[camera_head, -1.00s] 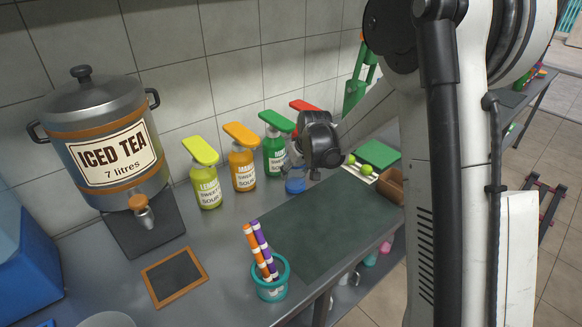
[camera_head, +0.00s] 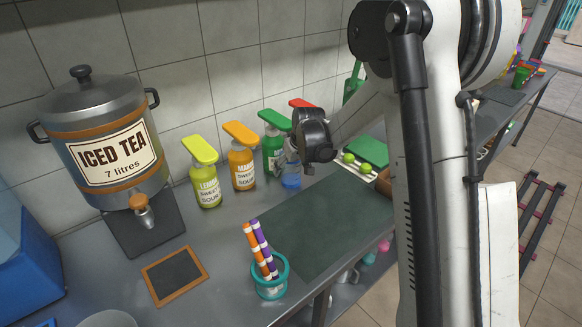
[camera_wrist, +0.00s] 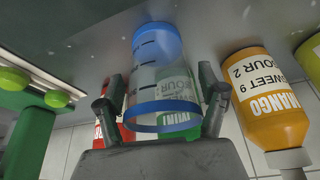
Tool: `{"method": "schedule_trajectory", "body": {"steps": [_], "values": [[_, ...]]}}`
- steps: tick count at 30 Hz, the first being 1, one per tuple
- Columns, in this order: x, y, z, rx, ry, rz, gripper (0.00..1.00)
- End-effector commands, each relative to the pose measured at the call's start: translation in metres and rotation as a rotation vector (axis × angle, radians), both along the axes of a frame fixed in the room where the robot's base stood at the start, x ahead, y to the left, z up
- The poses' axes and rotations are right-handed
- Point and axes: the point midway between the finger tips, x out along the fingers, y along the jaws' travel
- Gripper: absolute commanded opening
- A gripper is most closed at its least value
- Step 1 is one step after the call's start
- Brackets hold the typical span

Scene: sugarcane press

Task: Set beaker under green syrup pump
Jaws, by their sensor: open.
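The clear beaker (camera_wrist: 152,75) has blue bands at its rim and base and stands between the two fingers of my open gripper (camera_wrist: 162,82) in the wrist view. Finger contact cannot be told. In the head view its blue part (camera_head: 291,181) shows on the counter below my gripper (camera_head: 291,160), in front of the green syrup pump bottle (camera_head: 271,148). In the wrist view, the green bottle (camera_wrist: 188,88) is directly behind the beaker and partly seen through it. The head view partly hides the beaker and green bottle behind my gripper.
Orange (camera_head: 242,165) and yellow-green (camera_head: 206,185) pump bottles stand left of the green one; a red-topped bottle (camera_head: 303,103) is on its right. A green board with limes (camera_head: 366,168) lies right.

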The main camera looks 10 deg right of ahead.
Motion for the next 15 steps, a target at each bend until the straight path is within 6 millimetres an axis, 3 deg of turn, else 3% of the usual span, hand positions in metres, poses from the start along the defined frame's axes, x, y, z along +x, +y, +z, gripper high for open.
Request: {"method": "schedule_trajectory", "body": {"steps": [5,15], "values": [[-0.002,-0.001,0.009,0.000,0.000,0.000,0.72],[-0.026,-0.006,0.061,0.000,0.000,0.000,0.72]]}}
